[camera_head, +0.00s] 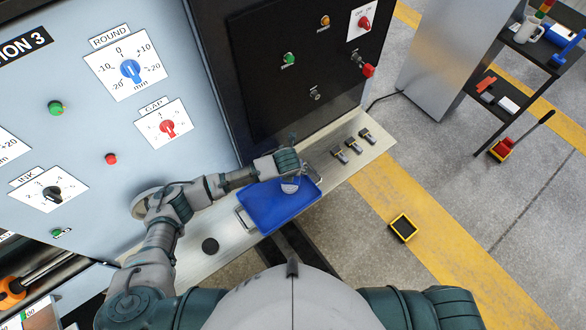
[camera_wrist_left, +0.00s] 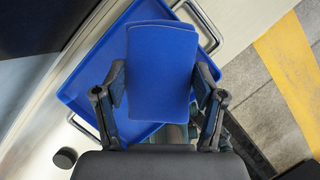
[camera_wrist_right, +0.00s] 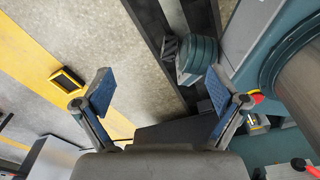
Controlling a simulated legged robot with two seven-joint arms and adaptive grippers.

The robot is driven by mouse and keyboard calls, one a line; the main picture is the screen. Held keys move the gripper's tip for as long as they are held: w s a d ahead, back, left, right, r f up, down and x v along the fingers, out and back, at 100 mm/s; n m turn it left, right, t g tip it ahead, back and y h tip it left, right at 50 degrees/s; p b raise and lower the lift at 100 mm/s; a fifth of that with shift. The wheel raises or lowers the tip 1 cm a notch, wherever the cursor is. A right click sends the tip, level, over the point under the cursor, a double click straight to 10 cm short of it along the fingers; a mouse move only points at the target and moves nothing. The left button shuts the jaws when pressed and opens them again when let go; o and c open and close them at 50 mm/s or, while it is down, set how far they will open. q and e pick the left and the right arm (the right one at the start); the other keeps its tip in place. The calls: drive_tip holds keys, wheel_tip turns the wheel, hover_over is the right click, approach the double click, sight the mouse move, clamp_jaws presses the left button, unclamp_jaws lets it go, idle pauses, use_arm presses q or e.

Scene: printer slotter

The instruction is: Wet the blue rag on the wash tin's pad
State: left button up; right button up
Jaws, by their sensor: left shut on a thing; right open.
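My left gripper (camera_wrist_left: 160,90) is shut on a flat blue piece, which I take to be the blue rag (camera_wrist_left: 162,50), gripped by its two sides. In the head view this gripper (camera_head: 291,178) is over the blue tray; the rag is hard to pick out there. A small round black disc (camera_head: 210,245) lies on the ledge left of the tray and also shows in the left wrist view (camera_wrist_left: 65,157). It may be the wash tin, but I cannot tell. My right gripper (camera_wrist_right: 165,100) is open and empty; its fingers are outside the head view.
The blue tray (camera_head: 262,212) with metal handles lies on the pale ledge (camera_head: 370,150). Several small clips (camera_head: 353,145) lie right of it. The machine's control panels (camera_head: 100,100) rise behind. A black-and-yellow box (camera_head: 403,228) is on the floor. A dark shelf (camera_head: 530,50) stands far right.

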use_arm(q)
drive_tip(key=shift+a, duration=0.55)
drive_tip(key=shift+a+f, duration=0.1)
drive_tip(key=shift+a, duration=0.2)
drive_tip(key=shift+d, duration=0.1)
drive_tip(key=shift+d+f, duration=0.15)
drive_tip(key=shift+d, duration=0.25)
drive_tip(key=shift+d+f, duration=0.1)
drive_tip(key=shift+d, duration=0.15)
drive_tip(key=shift+a+f, duration=0.1)
drive_tip(key=shift+a, duration=0.5)
drive_tip(key=shift+d, duration=0.25)
drive_tip(key=shift+s, duration=0.1)
use_arm(e)
drive_tip(key=shift+w+a+r, duration=0.25)
drive_tip(key=shift+w+a, duration=0.2)
drive_tip(key=shift+a, duration=0.25)
use_arm(q)
drive_tip(key=shift+f, duration=0.2)
use_arm(e)
drive_tip(key=shift+a+r, duration=0.15)
drive_tip(key=shift+a, duration=0.25)
use_arm(q)
drive_tip(key=shift+p, duration=0.3)
